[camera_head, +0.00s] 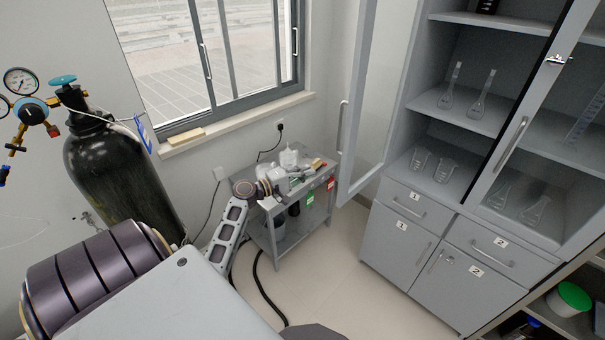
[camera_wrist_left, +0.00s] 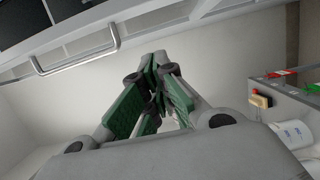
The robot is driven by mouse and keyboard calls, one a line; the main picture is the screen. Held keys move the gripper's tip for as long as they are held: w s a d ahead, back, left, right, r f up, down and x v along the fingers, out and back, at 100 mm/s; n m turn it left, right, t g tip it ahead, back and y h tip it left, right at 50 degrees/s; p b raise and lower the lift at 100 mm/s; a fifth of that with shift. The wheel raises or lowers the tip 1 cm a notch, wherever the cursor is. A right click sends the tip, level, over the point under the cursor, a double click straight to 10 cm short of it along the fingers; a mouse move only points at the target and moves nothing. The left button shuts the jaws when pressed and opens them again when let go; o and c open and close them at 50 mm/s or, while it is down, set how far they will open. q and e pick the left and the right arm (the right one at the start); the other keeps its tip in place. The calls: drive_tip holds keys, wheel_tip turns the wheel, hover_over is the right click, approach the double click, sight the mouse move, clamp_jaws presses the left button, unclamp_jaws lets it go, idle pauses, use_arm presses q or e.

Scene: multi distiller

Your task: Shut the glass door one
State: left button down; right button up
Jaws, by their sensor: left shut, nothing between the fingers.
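Glass door one (camera_head: 375,95) is the left glass door of the grey cabinet, above the drawer labelled 1. It stands open, swung out from the cabinet front, with its long upright handle (camera_head: 342,127) on the free edge. My left gripper (camera_head: 312,172) is to the left of the door's lower part, over the small side cart in the picture, apart from the door. In the left wrist view its green-padded fingers (camera_wrist_left: 157,88) are shut together with nothing between them. My right gripper is in neither view.
The right glass door (camera_head: 523,130) appears shut. Glass flasks (camera_head: 450,88) and beakers (camera_head: 420,160) stand on the shelves behind the open doorway. A grey cart (camera_head: 285,215) with small items stands under the window. A black gas cylinder (camera_head: 115,165) is at left. Floor before the cabinet (camera_head: 345,275) is clear.

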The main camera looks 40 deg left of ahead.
use_arm(q)
drive_tip(key=w+d+p, duration=0.3)
drive_tip(key=w+d, duration=0.3)
drive_tip(key=shift+w+d, duration=0.15)
drive_tip(key=shift+w, duration=0.05)
idle(0.6)
drive_tip(key=shift+d, duration=0.15)
idle(0.4)
